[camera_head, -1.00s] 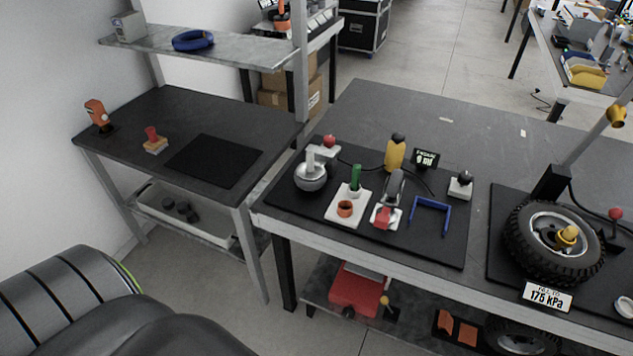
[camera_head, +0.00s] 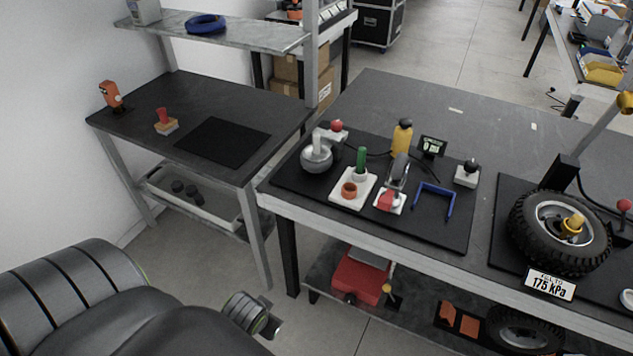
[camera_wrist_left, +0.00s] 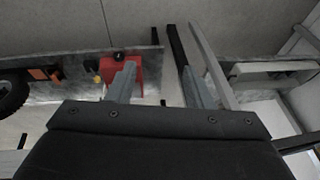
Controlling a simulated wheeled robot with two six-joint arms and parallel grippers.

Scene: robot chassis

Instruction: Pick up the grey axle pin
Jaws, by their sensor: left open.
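I cannot make out a grey axle pin for certain. My right gripper is not in view.
A wheel (camera_head: 520,240) with a 175 kPa sign (camera_head: 550,284) is at the right of the bench. A side table (camera_head: 240,110) with a shelf (camera_head: 260,38) stands at the left. A red toolbox (camera_head: 358,278) is on the low shelf. Bare bench top lies behind the mat.

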